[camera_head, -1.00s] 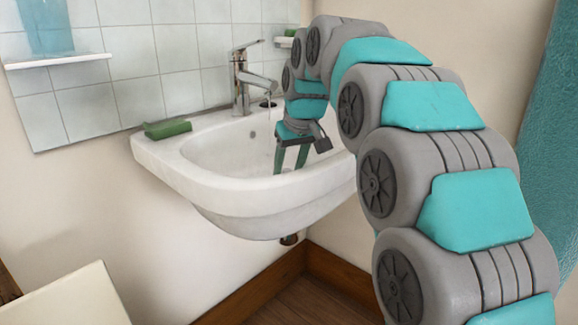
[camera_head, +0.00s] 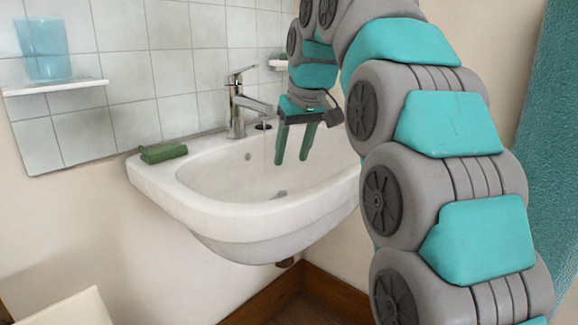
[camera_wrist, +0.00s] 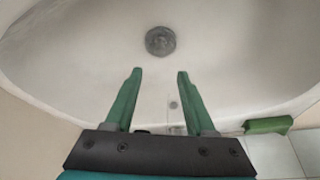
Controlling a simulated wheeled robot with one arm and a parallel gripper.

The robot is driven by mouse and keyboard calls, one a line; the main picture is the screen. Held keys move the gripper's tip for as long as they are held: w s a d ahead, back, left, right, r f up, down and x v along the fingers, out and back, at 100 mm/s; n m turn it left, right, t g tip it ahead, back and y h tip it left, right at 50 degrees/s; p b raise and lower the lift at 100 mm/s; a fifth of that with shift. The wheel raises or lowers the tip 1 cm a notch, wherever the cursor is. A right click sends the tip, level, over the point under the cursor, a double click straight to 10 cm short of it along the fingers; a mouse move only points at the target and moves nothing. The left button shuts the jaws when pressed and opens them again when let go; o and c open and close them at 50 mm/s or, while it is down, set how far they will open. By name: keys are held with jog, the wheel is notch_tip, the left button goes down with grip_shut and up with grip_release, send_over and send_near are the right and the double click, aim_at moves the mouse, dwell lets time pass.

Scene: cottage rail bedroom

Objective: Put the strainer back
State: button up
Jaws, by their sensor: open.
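The strainer (camera_wrist: 160,41) is a round, dark grey disc with a textured middle, lying at the drain in the bottom of the white sink (camera_head: 215,208). In the head view the strainer (camera_head: 279,194) is a small dark spot on the basin floor. My gripper (camera_head: 291,160) hangs above the basin with its two green fingers pointing down, apart and empty. In the wrist view my gripper (camera_wrist: 160,72) has nothing between its fingertips, and the strainer is beyond them, apart from them.
A chrome tap (camera_head: 238,105) stands at the sink's back, left of my gripper, with a thin pale line below its spout. A green soap bar (camera_head: 163,153) lies on the left rim. A blue cup (camera_head: 43,50) stands on a wall shelf (camera_head: 55,88).

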jog(key=shift+s+d+r, duration=0.1)
jog(key=shift+s+r, duration=0.15)
jog(key=shift+r, duration=0.4)
dwell(0.8)
jog(key=shift+c, duration=0.3)
